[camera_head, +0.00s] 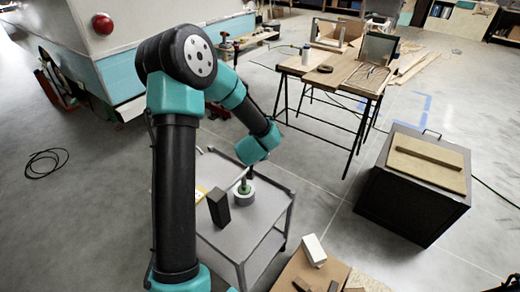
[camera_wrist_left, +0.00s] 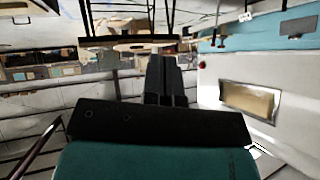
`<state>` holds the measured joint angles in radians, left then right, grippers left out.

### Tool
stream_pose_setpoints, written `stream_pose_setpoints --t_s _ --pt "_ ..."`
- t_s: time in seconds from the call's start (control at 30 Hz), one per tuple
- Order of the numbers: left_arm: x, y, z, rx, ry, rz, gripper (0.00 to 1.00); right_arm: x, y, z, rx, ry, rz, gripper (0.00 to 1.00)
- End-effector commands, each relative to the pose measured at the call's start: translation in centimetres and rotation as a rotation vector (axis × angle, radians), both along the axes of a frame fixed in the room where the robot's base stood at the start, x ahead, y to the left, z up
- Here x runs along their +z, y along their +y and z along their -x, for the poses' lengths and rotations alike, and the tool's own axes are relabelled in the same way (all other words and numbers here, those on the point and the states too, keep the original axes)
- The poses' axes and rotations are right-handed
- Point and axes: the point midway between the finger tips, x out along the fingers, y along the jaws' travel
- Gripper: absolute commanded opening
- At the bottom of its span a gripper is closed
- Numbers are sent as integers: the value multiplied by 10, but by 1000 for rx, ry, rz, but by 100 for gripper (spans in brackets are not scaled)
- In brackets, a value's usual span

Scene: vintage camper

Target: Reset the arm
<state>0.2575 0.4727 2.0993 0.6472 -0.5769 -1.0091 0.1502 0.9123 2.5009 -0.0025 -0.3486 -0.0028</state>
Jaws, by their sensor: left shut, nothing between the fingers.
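My left arm rises in the head view and bends over, its teal wrist (camera_head: 258,145) above the grey cart (camera_head: 262,215). My left gripper (camera_wrist_left: 166,75) shows in the left wrist view with its dark fingers together and nothing between them. In the head view its fingers are not clearly seen. My right gripper is in neither view.
On the cart are a dark upright block (camera_head: 218,207), a green and white roll (camera_head: 244,193) and a yellow item (camera_head: 200,193), partly hidden by my arm. A black cabinet (camera_head: 410,205) stands right. A work table (camera_head: 330,75) stands behind. The camper (camera_head: 140,50) is at left.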

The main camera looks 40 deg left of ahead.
Motion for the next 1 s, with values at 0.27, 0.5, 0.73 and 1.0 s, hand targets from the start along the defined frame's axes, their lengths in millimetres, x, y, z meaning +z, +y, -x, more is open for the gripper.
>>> stream_pose_setpoints --t_s 0.27,0.5,0.73,1.0 --pt "0 0 0 0 -1 0 0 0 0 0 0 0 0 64" --pt "-15 -12 3 -20 20 31 0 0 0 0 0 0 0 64" --pt "-89 -74 33 -105 150 214 0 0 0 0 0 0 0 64" --pt "-184 -172 119 -179 446 506 0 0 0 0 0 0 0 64"
